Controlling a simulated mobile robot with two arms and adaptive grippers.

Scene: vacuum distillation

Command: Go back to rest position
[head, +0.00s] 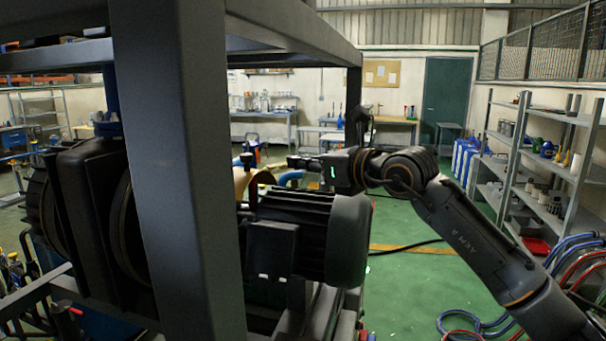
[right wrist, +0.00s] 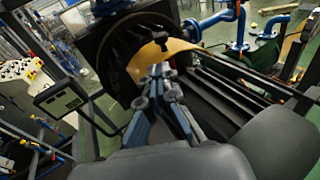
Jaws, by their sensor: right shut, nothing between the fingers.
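My right arm (head: 470,235) comes in from the right in the head view and reaches left behind the frame. Its gripper (head: 292,162) is above and behind the dark finned motor (head: 315,235), near a curved tan guard (head: 258,182). In the right wrist view the gripper (right wrist: 158,72) is shut and empty, its tips close to the tan guard (right wrist: 165,52) and a dark round housing (right wrist: 120,45). I cannot tell whether the tips touch the guard. My left gripper is not in view.
A thick grey metal frame (head: 185,170) stands close in front, around the motor. Metal shelves (head: 545,160) with bottles stand at the right. Red and blue hoses (head: 570,265) lie at the lower right. Green floor (head: 405,285) is open between motor and shelves. A control box (right wrist: 60,100) shows left in the wrist view.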

